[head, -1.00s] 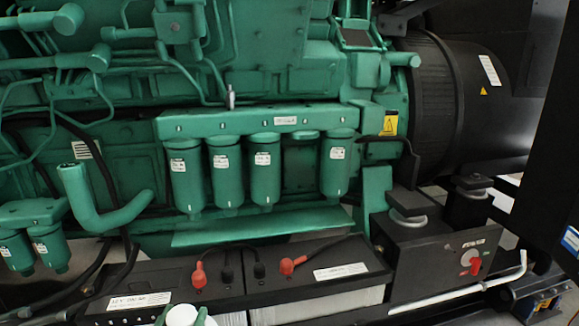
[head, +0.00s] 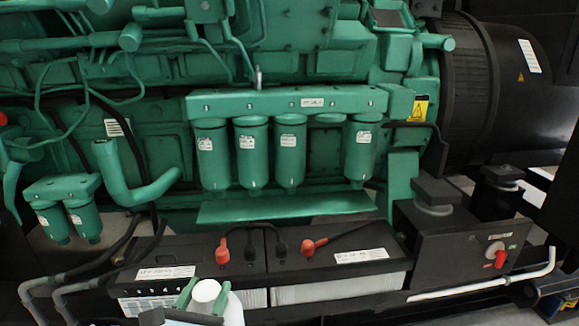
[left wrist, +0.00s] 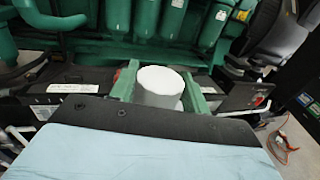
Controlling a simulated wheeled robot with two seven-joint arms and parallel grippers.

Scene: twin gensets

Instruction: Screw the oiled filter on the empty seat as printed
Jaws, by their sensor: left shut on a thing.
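My left gripper (head: 207,298) is at the bottom of the head view, in front of the batteries. Its green fingers are shut on a white cylinder (head: 206,291), which also shows in the left wrist view (left wrist: 160,86). Its lower part is hidden, and I cannot tell whether it is oiled. On the engine, several green filters (head: 251,155) hang from a green rail (head: 290,101). A gap in that row, second from the right, shows a bare round seat (head: 330,119). The held cylinder is well below and left of this seat. My right gripper is not in view.
Two black batteries (head: 340,259) with red and black terminals stand below the filters. A smaller pair of green filters (head: 84,218) hangs at the left. A black box with a red switch (head: 500,257) stands at the right. The space before the batteries looks open.

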